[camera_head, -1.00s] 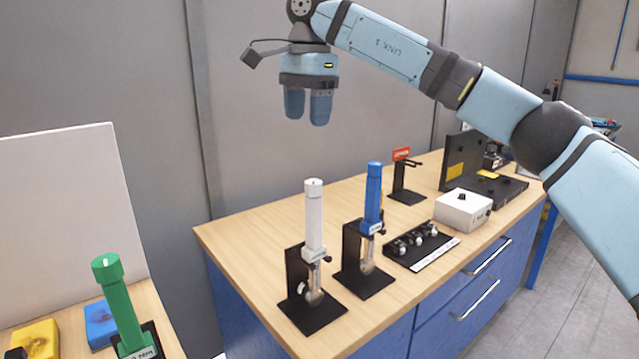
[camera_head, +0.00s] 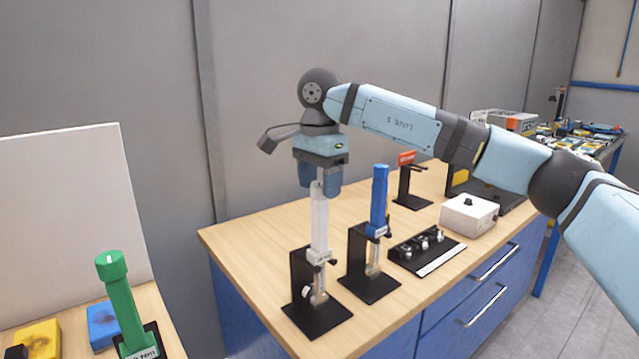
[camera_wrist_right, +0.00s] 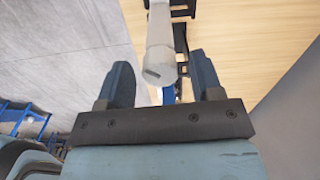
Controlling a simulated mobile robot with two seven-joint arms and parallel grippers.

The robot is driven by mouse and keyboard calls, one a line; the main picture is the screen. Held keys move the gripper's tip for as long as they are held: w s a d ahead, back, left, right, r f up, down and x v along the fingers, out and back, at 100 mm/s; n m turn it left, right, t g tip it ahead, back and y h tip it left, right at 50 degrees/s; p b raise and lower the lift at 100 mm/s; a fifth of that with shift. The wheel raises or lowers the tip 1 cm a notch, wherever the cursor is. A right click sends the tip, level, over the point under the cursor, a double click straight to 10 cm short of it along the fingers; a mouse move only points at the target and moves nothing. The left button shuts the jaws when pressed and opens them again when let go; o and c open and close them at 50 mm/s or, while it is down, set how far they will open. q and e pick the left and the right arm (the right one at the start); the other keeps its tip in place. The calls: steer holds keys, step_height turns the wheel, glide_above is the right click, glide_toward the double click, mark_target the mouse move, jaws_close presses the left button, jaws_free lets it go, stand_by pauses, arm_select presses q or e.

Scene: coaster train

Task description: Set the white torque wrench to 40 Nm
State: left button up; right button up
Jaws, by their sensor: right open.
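The white torque wrench (camera_head: 319,225) stands upright in a black holder (camera_head: 318,318) near the left end of the wooden bench, its handle end up. My right gripper (camera_head: 319,182) points down over the handle's top, fingers open on either side of it. In the right wrist view the white handle (camera_wrist_right: 160,45) reaches up between the two fingers of the gripper (camera_wrist_right: 163,82), with a visible gap to the right finger. Whether a finger touches it, I cannot tell. My left gripper is not in view.
A blue torque wrench (camera_head: 379,200) stands in its own holder close on the right. A black rack with small parts (camera_head: 426,250) and a white box with a knob (camera_head: 469,213) lie further right. A green wrench (camera_head: 121,300) stands on another table at lower left.

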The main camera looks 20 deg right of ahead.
steer(key=shift+f, duration=0.1)
steer(key=c, duration=0.9)
steer(key=shift+c, duration=0.2)
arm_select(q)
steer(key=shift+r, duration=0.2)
arm_select(e)
steer(key=shift+m, duration=0.3)
steer(key=shift+p, duration=0.3)
steer(key=shift+m+p, duration=0.4)
steer(key=shift+m, duration=0.8)
steer(key=m, duration=0.3)
steer(key=shift+p, duration=0.4)
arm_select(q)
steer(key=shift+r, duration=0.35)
arm_select(e)
steer(key=shift+m, duration=1)
